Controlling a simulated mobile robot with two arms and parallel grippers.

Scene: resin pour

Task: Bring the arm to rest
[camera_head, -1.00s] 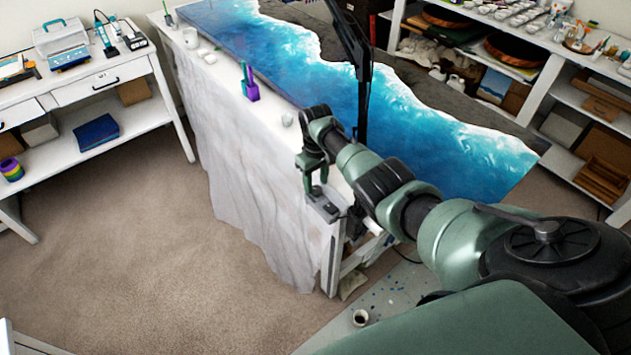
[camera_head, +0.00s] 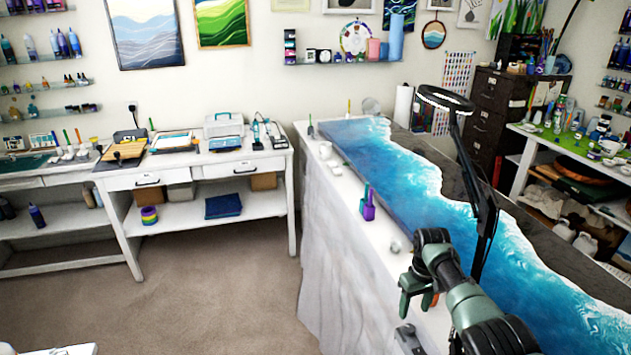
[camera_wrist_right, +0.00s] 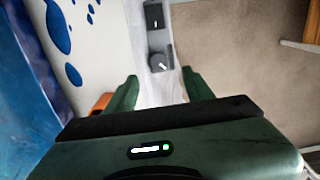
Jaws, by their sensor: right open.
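My right arm (camera_head: 480,318) reaches in from the lower right in the head view, over the near end of the resin table. Its green gripper (camera_head: 416,298) hangs beside the table's left edge, with nothing seen between the fingers. In the right wrist view, the two fingertips (camera_wrist_right: 160,90) stand wide apart, so the gripper is open and empty. A dark grey device (camera_wrist_right: 160,60) on the table's edge shows beyond the gap between them; it also shows in the head view (camera_head: 408,338). My left gripper is not in view.
The table bears a blue resin wave panel (camera_head: 405,175), a purple holder (camera_head: 368,211), small cups and a black lamp (camera_head: 485,215) close by my arm. An orange item (camera_wrist_right: 101,102) lies near one finger. The carpet (camera_head: 235,300) left of the table is clear.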

